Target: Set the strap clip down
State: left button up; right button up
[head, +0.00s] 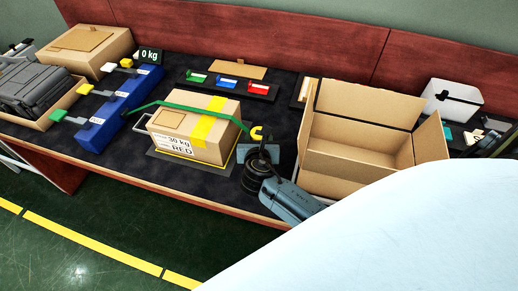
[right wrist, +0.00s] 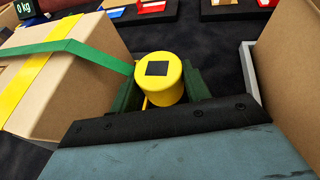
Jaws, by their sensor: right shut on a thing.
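The yellow strap clip (head: 257,132) is in my right gripper (head: 258,148), just off the right side of the closed cardboard box (head: 190,122). In the right wrist view the clip (right wrist: 158,78) is a yellow round piece with a black square on top, between the dark green fingers of my right gripper (right wrist: 160,92). A green strap (head: 195,107) runs over the box, and its right end reaches the clip; I cannot tell whether they are joined. The box has yellow tape and a "30 kg RED" label. My left gripper is not in view.
An open empty cardboard box (head: 350,155) stands right of my gripper. A blue rack (head: 120,112) with coloured pieces and a "0 kg" display (head: 150,54) are to the left. Small coloured items (head: 228,84) lie behind. A dark strip of table between the boxes is free.

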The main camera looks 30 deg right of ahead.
jog(key=shift+f+b, duration=0.85)
jog(key=shift+f, duration=1.25)
jog(key=shift+f, duration=0.2)
jog(key=o, duration=1)
jog(key=shift+o, duration=0.2)
jog(key=shift+r, duration=0.1)
jog(key=shift+s+a+r, duration=0.1)
jog(key=shift+r, duration=0.1)
jog(key=p+v, duration=0.2)
jog(key=v, duration=0.9)
jog(key=shift+s+a+p, duration=0.2)
jog(key=shift+s+p, duration=0.1)
